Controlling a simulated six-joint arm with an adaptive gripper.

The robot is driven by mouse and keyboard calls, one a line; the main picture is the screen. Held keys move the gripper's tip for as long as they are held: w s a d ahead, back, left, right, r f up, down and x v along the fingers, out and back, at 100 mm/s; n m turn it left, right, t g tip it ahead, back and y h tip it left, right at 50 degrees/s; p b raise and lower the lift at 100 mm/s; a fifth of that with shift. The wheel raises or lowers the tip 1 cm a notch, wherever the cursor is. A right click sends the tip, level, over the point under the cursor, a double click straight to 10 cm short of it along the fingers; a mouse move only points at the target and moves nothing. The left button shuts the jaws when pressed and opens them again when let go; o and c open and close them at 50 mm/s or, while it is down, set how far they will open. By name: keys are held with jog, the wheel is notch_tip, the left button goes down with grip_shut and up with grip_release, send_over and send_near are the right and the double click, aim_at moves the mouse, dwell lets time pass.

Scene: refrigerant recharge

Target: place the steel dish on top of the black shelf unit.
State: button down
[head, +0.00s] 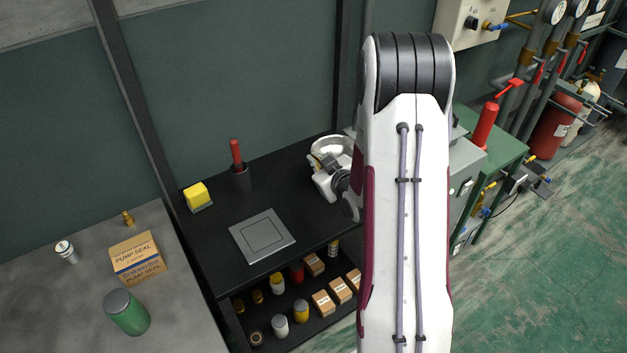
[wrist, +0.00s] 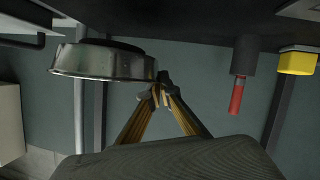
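The steel dish (head: 328,146) is a shallow round bowl at the back right of the black shelf unit's top (head: 285,184). In the wrist view, which is upside down, the dish (wrist: 105,64) is upright and about level. Its base is close to the dark top surface, but I cannot tell whether they touch. My gripper (head: 329,162) is at the near side of the dish. In the wrist view its fingertips (wrist: 160,88) come together at the edge of the dish and appear shut on its rim. My arm hides the right end of the unit.
A grey square plate (head: 262,236), a black holder with a red-handled tool (head: 239,169) and a yellow block (head: 198,196) sit on the unit's top. Jars and small boxes (head: 324,303) fill the lower shelf. A grey bench (head: 60,300) stands left, a green stand (head: 497,142) right.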

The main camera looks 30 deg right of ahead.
jog(key=shift+f, duration=1.4)
jog(key=shift+f, duration=0.15)
jog(key=shift+f, duration=1.95)
jog(key=c, duration=2.3)
grip_release()
jog(key=shift+f, duration=0.1)
jog(key=shift+v, duration=3.8)
jog(key=shift+w, duration=0.1)
